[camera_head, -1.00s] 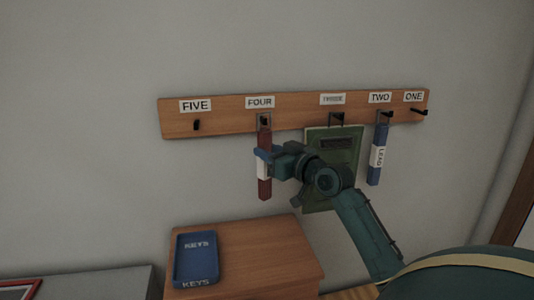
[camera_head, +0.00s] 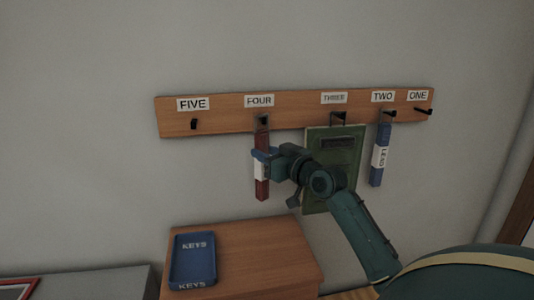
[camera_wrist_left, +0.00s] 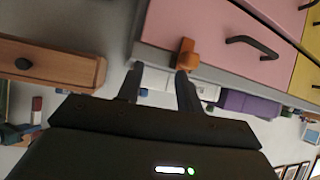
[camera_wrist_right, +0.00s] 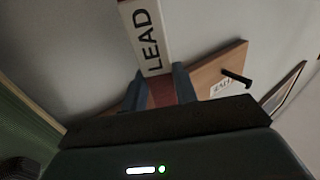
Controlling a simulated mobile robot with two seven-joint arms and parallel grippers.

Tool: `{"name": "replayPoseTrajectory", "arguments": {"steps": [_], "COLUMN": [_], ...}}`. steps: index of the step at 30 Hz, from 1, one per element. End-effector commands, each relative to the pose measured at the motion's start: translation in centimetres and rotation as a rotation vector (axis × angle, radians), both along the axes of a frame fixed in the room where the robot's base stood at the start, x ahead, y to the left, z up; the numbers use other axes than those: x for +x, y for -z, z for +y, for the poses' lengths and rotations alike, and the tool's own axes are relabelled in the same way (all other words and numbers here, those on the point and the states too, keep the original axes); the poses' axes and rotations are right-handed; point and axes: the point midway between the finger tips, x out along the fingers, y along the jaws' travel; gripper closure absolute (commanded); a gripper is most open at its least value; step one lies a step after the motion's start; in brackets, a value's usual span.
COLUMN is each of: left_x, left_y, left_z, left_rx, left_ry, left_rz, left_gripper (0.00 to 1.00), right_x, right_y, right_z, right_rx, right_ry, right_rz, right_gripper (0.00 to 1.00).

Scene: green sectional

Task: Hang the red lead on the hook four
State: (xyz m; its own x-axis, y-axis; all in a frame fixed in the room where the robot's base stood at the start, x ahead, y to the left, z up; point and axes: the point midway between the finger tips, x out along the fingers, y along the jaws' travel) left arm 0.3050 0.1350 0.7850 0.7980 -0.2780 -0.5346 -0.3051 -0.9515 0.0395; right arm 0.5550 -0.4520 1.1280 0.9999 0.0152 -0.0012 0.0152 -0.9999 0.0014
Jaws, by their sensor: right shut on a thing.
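The red lead (camera_head: 262,188), with a white label, hangs upright just below hook four (camera_head: 262,121) on the wooden rail. My right gripper (camera_head: 261,160) is shut on the red lead around its middle, from the right side. In the right wrist view the lead (camera_wrist_right: 161,92) lies between the two fingers, and its white LEAD label shows beyond them. The lead's top end is at the hook, but I cannot tell if its loop is over it. My left gripper (camera_wrist_left: 160,88) is open and empty, away from the rail.
The rail (camera_head: 225,119) also has hook five (camera_head: 194,124), bare, at left. A green board (camera_head: 333,150) hangs on hook three, close behind my right arm. A blue lead (camera_head: 380,160) hangs on hook two. A blue keys tray (camera_head: 193,277) lies on the wooden cabinet (camera_head: 255,250) below.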

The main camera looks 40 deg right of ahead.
Motion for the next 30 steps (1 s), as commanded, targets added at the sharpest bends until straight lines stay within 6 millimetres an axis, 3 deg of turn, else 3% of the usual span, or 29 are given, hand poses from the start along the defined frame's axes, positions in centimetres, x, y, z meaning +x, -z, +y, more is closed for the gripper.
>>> {"name": "replayPoseTrajectory", "arguments": {"steps": [6, 7, 16, 25, 30], "left_x": [0.0, 0.0, 0.2, 0.2, 0.2], "left_y": [0.0, 0.0, -0.3, -0.3, 0.2], "left_z": [0.1, 0.1, 0.0, 0.0, -0.1], "left_rx": [0.000, 0.000, -0.003, -0.004, -0.006], "left_ry": [-0.002, -0.002, -0.004, -0.004, -0.002], "left_rz": [0.000, 0.000, -0.006, -0.009, -0.011], "left_gripper": [0.64, 0.64, 0.64, 0.64, 0.64], "right_x": [0.0, 0.0, 0.0, -0.4, -2.6], "right_y": [-0.1, -0.1, 0.0, 0.1, 0.2], "right_z": [0.0, 0.0, 0.0, 0.0, 0.0], "right_rx": [0.000, 0.000, 0.000, 0.000, -0.003], "right_ry": [0.000, 0.000, 0.000, 0.000, -0.001], "right_rz": [-0.001, -0.001, -0.001, 0.001, 0.001], "right_gripper": [0.95, 0.70, 0.46, 0.46, 0.46]}}
